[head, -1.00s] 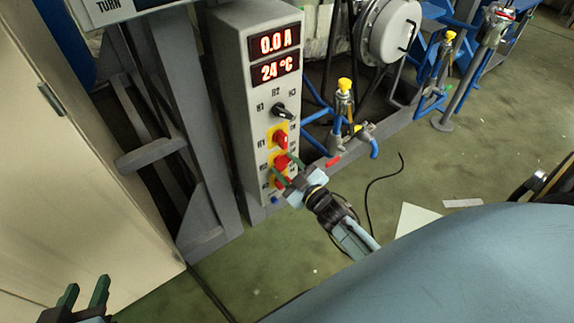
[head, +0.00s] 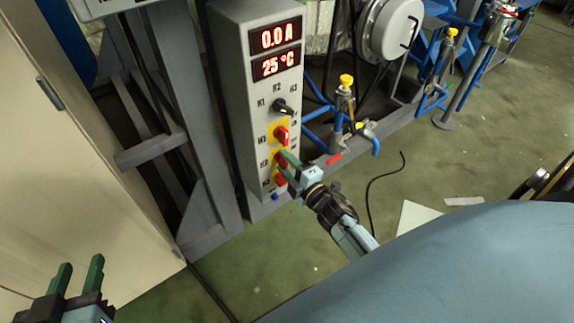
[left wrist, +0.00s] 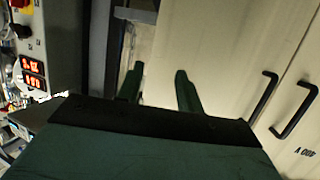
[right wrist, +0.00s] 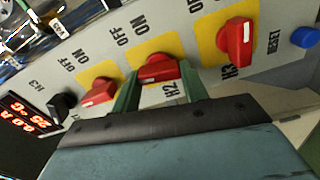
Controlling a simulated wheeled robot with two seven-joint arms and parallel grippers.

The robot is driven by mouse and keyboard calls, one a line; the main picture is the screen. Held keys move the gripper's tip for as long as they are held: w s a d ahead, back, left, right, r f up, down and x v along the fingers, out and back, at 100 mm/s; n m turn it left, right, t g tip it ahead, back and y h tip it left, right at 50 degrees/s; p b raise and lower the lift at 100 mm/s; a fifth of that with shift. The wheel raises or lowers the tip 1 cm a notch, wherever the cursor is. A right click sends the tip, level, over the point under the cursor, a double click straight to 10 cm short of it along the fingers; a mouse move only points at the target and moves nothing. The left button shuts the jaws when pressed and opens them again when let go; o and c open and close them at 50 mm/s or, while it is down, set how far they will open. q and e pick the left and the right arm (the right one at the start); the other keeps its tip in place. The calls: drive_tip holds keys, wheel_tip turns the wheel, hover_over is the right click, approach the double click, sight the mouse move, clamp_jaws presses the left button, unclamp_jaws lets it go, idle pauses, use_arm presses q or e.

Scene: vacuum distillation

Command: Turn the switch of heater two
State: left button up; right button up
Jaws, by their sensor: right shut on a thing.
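The grey control box (head: 226,95) shows three red heater switches on yellow plates in the head view. The red H2 switch (right wrist: 160,68) is the middle one in the right wrist view, between H1 (right wrist: 98,92) and H3 (right wrist: 236,42). My right gripper (head: 283,165) reaches the box front. Its two fingers (right wrist: 160,90) stand on either side of the H2 knob and are shut on it, partly hiding it in the head view. My left gripper (head: 79,275) is open and empty at the lower left, away from the box.
A black selector knob (head: 284,107) sits above the red switches, and displays (head: 275,52) read 0.0 A and 25 °C. A blue button (right wrist: 305,37) is beside H3. A blue frame with yellow-capped valves (head: 346,82) stands right of the box. A pale cabinet (head: 80,170) is at left.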

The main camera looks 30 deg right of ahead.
use_arm(q)
drive_tip(key=shift+w+d+r+t, duration=0.2)
drive_tip(key=shift+r+t, duration=0.15)
drive_tip(key=shift+r, duration=0.15)
drive_tip(key=shift+w+d+r+t, duration=0.1)
drive_tip(key=shift+w+r+t, duration=0.05)
drive_tip(key=shift+r+t, duration=0.3)
use_arm(e)
drive_tip(key=shift+f+n, duration=0.1)
drive_tip(key=shift+n, duration=0.9)
drive_tip(key=o, duration=1)
